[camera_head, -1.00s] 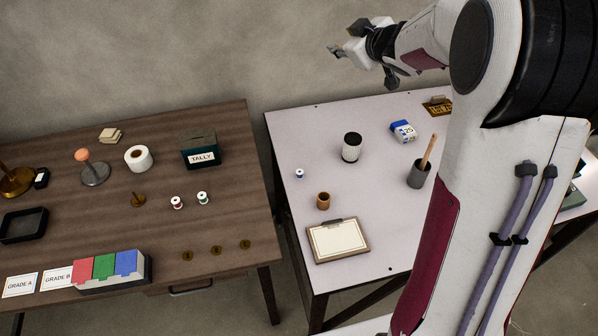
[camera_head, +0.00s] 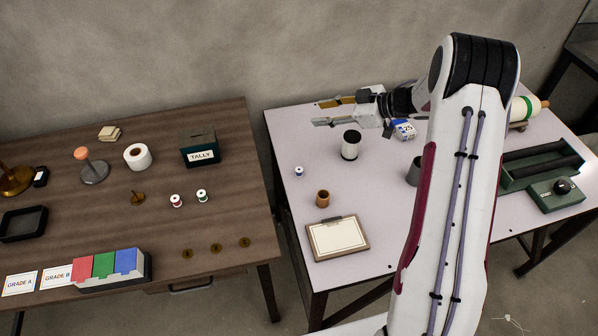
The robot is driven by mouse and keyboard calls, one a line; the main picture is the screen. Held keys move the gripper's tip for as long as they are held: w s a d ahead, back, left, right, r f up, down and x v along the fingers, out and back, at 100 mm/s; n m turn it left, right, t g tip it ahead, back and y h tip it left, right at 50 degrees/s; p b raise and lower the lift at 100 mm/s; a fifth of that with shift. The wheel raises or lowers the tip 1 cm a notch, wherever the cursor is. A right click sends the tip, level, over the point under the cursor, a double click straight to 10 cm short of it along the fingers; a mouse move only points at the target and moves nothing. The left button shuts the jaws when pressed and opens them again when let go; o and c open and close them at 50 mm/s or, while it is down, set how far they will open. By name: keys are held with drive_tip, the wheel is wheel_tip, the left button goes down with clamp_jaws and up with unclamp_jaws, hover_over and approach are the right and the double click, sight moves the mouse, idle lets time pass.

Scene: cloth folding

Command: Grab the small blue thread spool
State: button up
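The small blue thread spool (camera_head: 299,171), white with a blue band, stands upright near the left edge of the light table (camera_head: 290,130). My gripper (camera_head: 316,113) is above the far part of this table, up and slightly right of the spool in the picture and apart from it. Its two fingers point left and are spread, with nothing between them. A red thread spool (camera_head: 176,201) and a green thread spool (camera_head: 202,196) stand on the brown table to the left.
A blue-and-white box (camera_head: 404,130) and a grey cup (camera_head: 413,172) are partly hidden by my arm. A gap separates the two tables.

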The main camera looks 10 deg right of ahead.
drive_tip(key=s+f+n+g+y, duration=0.1)
drive_tip(key=s+f+g+y, duration=0.1)
drive_tip(key=s+f, duration=0.4)
drive_tip(key=shift+a+f+g, duration=0.3)
drive_tip(key=shift+f+g, duration=0.15)
drive_tip(key=shift+g, duration=0.15)
approach(297, 170)
drive_tip(key=shift+w+f, duration=0.15)
drive_tip(key=shift+f, duration=0.1)
drive_tip(key=shift+w+a+f, duration=0.1)
drive_tip(key=shift+f, duration=0.2)
drive_tip(key=shift+w+a+f, duration=0.15)
drive_tip(key=shift+a, duration=0.2)
drive_tip(key=shift+a, duration=0.1)
drive_tip(key=shift+x, duration=3.05)
